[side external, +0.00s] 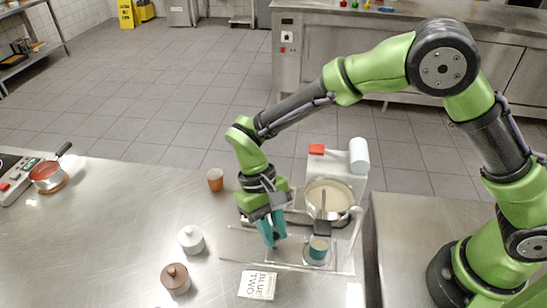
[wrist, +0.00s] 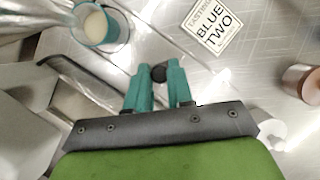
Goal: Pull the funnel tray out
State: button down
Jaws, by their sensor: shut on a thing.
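My gripper (side external: 271,238) points down at the left side of the dispensing machine (side external: 338,168). In the wrist view its teal fingers (wrist: 158,80) are closed around a small dark round knob (wrist: 158,72). The knob appears to belong to the clear funnel tray (wrist: 185,45), whose thin rails run past the fingers. In the side view the clear tray frame (side external: 345,262) lies low around the machine's front. How far the tray is out is hard to tell.
A "Blue Two" tasting card (side external: 257,284) lies in front of the tray. A white lidded jar (side external: 191,239) and a copper jar (side external: 175,278) stand left, an orange cup (side external: 215,179) behind. A red pan (side external: 46,174) is far left. The steel counter between is clear.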

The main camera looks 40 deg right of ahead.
jog(key=w+a, duration=0.7)
jog(key=shift+w, duration=0.1)
jog(key=c, duration=1)
grip_release()
jog(key=v, duration=1.2)
